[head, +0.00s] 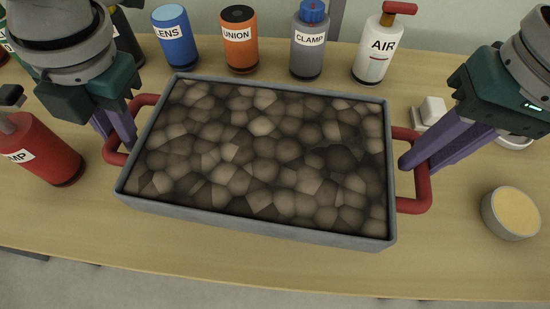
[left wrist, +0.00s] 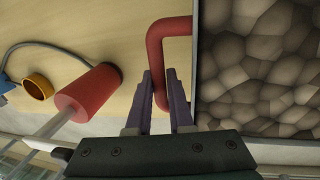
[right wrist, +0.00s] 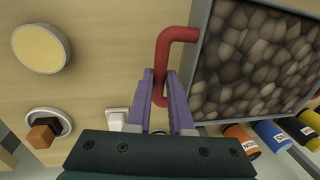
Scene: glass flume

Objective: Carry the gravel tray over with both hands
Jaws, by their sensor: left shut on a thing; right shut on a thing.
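The gravel tray (head: 390,200) is a grey rectangular tray filled with brown-grey stones, in the middle of the head view, with a red handle at each short end. My left gripper (head: 128,148) is shut on the left red handle (head: 112,148); the left wrist view shows its purple fingers (left wrist: 160,85) on either side of that handle. My right gripper (head: 408,165) is shut on the right red handle (head: 424,190), and its fingers (right wrist: 162,85) straddle it in the right wrist view. I cannot tell whether the tray touches the table.
Behind the tray stand a blue LENS container (head: 175,38), an orange UNION one (head: 239,40), a grey CLAMP bottle (head: 309,45) and a white AIR bottle (head: 378,50). A red pump (head: 45,150) is at left. A round tin (head: 510,213) is at right. The wooden table's front strip (head: 240,262) is clear.

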